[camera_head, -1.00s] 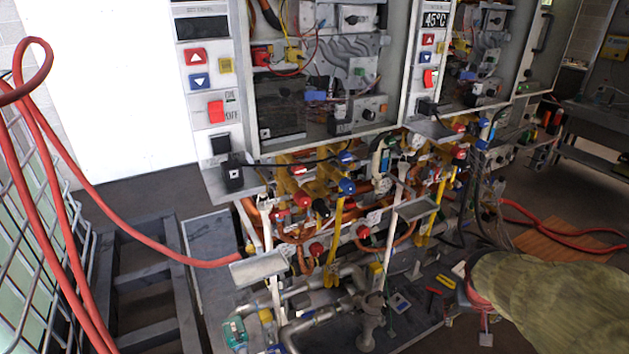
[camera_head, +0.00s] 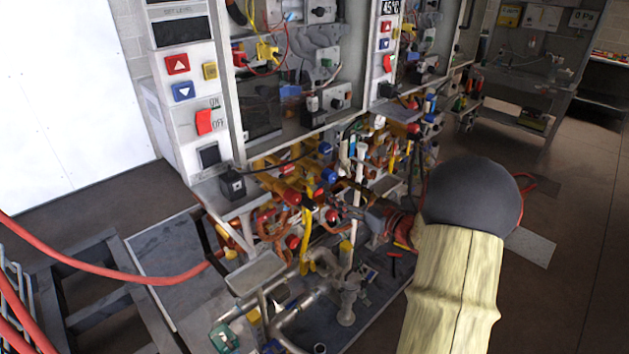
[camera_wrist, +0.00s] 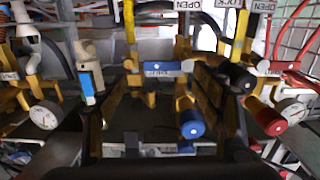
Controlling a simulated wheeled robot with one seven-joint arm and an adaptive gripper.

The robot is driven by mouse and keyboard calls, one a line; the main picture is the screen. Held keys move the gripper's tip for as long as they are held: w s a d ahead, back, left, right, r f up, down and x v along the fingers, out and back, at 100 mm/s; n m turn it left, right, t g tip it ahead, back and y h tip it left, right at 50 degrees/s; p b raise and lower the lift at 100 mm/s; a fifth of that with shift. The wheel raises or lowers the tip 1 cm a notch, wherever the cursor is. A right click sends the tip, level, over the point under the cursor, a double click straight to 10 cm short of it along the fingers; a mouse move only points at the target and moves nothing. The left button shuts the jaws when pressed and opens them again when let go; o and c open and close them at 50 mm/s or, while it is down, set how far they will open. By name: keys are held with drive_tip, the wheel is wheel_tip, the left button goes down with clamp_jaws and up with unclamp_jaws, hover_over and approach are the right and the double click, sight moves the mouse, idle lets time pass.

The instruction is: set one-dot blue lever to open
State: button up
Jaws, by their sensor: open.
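In the wrist view, a blue lever plate (camera_wrist: 168,68) with pale marks lies across the pipework near the middle; its dots are too small to count. A blue cylindrical knob (camera_wrist: 190,123) sits below it. My gripper (camera_wrist: 165,125) is open, its dark fingers spread left and right in the lower part of the wrist view. The blue knob shows between them, and nothing is visibly held. In the head view, my arm reaches left into the valves beneath the heaters, where blue valve ends (camera_head: 328,175) show. My fingertips are hard to make out there.
A black-ended knob (camera_wrist: 243,80), a red knob (camera_wrist: 268,118) and two gauges (camera_wrist: 45,114) crowd the wrist view. In the head view, a heater panel (camera_head: 190,95) stands above the pipes and a red hose (camera_head: 100,268) crosses the left.

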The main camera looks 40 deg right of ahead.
sight(324, 182)
drive_tip(key=w, duration=0.2)
drive_tip(key=w+b, duration=0.1)
drive_tip(key=w, duration=0.2)
drive_tip(key=w+a+b, duration=0.1)
drive_tip(key=w, duration=0.2)
drive_tip(key=shift+r, duration=0.35)
drive_tip(key=shift+s, duration=0.1)
drive_tip(key=shift+c, duration=1)
drive_tip(key=c, duration=1.5)
